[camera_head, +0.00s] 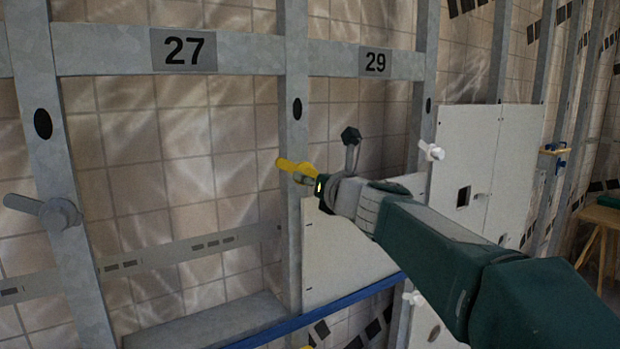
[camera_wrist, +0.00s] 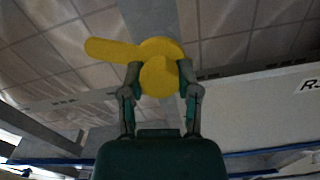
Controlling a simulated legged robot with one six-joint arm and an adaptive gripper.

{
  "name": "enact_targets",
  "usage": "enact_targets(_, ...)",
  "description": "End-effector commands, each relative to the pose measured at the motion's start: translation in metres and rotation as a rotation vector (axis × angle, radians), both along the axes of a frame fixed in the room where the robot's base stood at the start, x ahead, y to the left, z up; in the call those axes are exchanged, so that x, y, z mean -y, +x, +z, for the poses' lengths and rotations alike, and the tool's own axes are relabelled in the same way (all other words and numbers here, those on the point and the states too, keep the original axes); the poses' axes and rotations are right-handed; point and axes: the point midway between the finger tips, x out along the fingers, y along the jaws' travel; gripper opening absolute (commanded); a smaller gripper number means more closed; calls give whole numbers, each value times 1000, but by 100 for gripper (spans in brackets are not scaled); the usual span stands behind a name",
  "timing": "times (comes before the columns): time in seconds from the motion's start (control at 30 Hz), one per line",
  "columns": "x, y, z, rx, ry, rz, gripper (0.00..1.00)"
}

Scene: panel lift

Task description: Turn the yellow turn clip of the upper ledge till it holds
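The yellow turn clip (camera_head: 290,165) sits on the grey upright between bays 27 and 29, near the top corner of a pale panel (camera_head: 335,265). In the wrist view the clip (camera_wrist: 158,75) has a round hub, and its lever points left. My gripper (camera_head: 308,181) is at the clip. In the wrist view its two fingers (camera_wrist: 160,70) stand on either side of the hub and appear to press on it. The exact contact is partly hidden by the clip. The panel also shows at the right of the wrist view (camera_wrist: 255,115), with a cut-off label.
A blue rail (camera_head: 340,300) runs along the panel's lower edge. A grey turn handle (camera_head: 48,210) sits on the left upright, and a white clip (camera_head: 431,151) on the right one. A pale cabinet (camera_head: 490,165) stands at the right. Bay 27 is open to the tiled wall.

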Motion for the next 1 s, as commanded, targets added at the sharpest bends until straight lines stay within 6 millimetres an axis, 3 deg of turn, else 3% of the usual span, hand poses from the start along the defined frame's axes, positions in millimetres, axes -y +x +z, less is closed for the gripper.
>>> enact_targets(0.47, 0, 0, 0, 66, -96, -1, 0)
enact_targets(1.0, 0, 0, 1, 336, -496, 0, 0)
